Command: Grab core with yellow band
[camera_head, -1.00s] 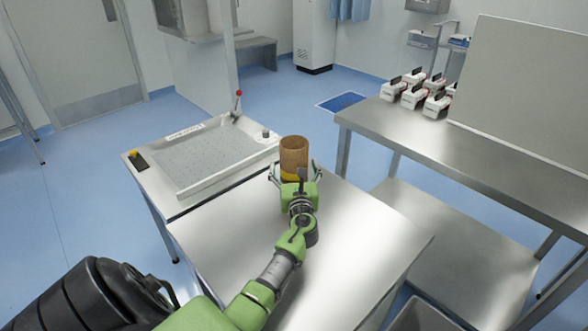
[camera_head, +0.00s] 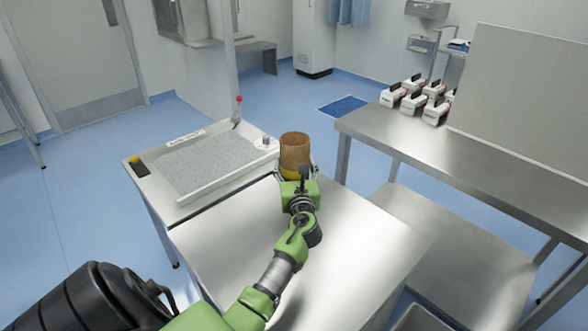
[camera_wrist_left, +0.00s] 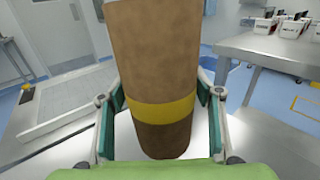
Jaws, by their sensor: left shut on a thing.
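The brown cardboard core (camera_head: 295,150) with a yellow band stands upright at the far end of the steel table (camera_head: 230,250). In the left wrist view the core (camera_wrist_left: 157,60) fills the middle, with its yellow band (camera_wrist_left: 161,110) near the lower end. My left gripper (camera_head: 296,175) is shut on the core. Its two fingers (camera_wrist_left: 161,108) lie on either side at the height of the band. Whether the core's base touches the table cannot be told. My right gripper is not in view.
A white perforated tray unit (camera_head: 205,160) with a red-knobbed lever (camera_head: 238,108) adjoins the table at the left. A steel bench (camera_head: 450,160) with several white-and-red boxes (camera_head: 415,97) stands at the right. The near tabletop is clear.

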